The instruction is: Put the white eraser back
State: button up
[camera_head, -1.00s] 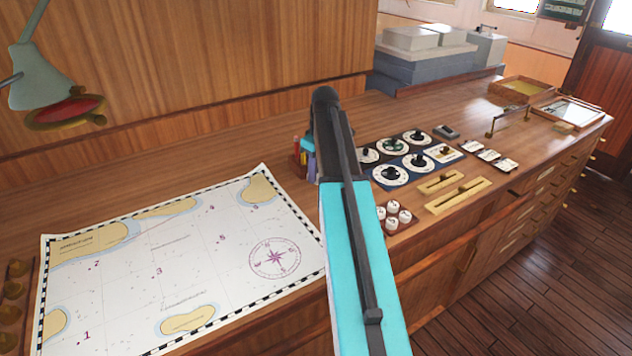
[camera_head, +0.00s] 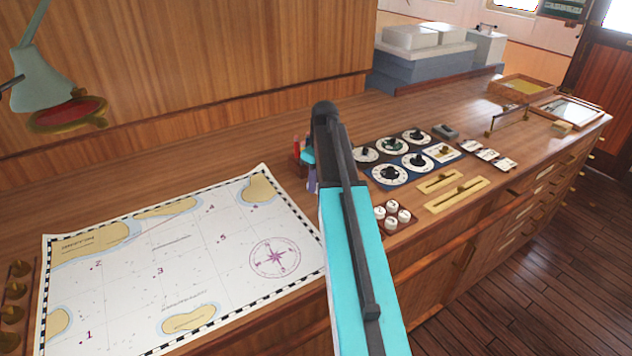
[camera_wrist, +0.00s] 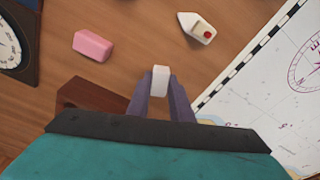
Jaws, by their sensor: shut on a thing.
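In the wrist view my gripper (camera_wrist: 160,92) is shut on the white eraser (camera_wrist: 161,77), a small pale block whose end sticks out between the purple fingers. It is held over the wooden desk top. In the head view my arm hides most of the gripper (camera_head: 311,178), and the eraser cannot be made out there. A pink eraser (camera_wrist: 93,45) lies on the wood at upper left in the wrist view. A brown wooden holder (camera_wrist: 84,96) stands close to the left of the fingers, partly hidden by my gripper body.
A small white boat-shaped piece with a red dot (camera_wrist: 196,27) lies ahead of the fingers. The sea chart (camera_head: 185,265) covers the desk on the left. Dial panels (camera_head: 390,172) and white knobs (camera_head: 392,214) lie to the right of my arm. A lamp (camera_head: 45,85) hangs at upper left.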

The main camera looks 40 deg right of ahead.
jog(key=o, duration=0.9)
jog(key=shift+s+d+r+b, duration=0.1)
jog(key=shift+s+r+b, duration=0.25)
jog(key=shift+r, duration=1.65)
jog(key=shift+s+d+r+b, duration=0.1)
jog(key=shift+r+b, duration=0.35)
jog(key=shift+r, duration=1.6)
jog(key=shift+s+d+r+b, duration=0.1)
jog(key=shift+s+r+b, duration=0.25)
jog(key=shift+r, duration=1.65)
jog(key=shift+a, duration=0.1)
